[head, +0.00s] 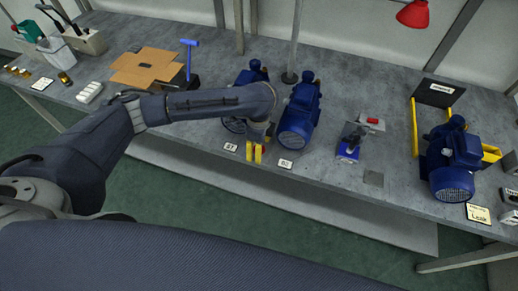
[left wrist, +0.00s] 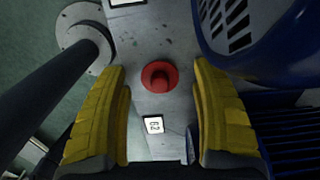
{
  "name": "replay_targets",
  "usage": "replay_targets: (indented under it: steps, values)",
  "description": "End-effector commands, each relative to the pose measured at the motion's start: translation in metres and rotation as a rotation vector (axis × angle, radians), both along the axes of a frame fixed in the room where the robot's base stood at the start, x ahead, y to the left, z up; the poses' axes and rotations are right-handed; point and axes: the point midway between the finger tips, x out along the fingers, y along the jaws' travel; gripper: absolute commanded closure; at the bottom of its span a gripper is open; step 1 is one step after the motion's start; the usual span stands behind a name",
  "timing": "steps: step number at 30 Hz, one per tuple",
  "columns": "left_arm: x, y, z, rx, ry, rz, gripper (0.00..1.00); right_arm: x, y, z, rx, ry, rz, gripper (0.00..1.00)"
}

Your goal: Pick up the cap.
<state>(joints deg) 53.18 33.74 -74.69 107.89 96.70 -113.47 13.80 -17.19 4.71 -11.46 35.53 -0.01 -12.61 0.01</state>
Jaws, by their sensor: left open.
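A red cap (left wrist: 159,77), round with a wider rim, shows in the left wrist view on a grey surface. It lies between the two yellow fingers in the picture, with clear space on both sides. My left gripper (left wrist: 162,112) is open and empty above it, and no finger touches it. In the head view my left gripper (head: 254,153) points down at the front of the bench beside two blue pumps. My forearm hides part of that area, and I cannot make out the cap clearly there. My right gripper is not in view.
Blue pumps (head: 299,117) stand close to the gripper, and a pump side (left wrist: 240,28) fills the wrist view's upper right. Small labels (head: 285,163) lie at the bench front. A pole (head: 293,45) rises behind. Another blue pump (head: 453,165) stands right. Cardboard (head: 146,67) lies left.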

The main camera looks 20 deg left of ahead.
Motion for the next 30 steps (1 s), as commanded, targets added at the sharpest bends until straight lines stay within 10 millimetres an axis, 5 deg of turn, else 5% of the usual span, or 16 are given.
replay_targets:
  steps: [12,30]
  values:
    - [0.0001,0.0001,0.0002,0.000,0.000,0.000,0.80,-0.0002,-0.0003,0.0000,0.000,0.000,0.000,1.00]
    - [0.0011,0.0003,0.0076,0.000,-0.003,0.001,0.81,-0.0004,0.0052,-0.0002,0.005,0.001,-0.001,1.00]
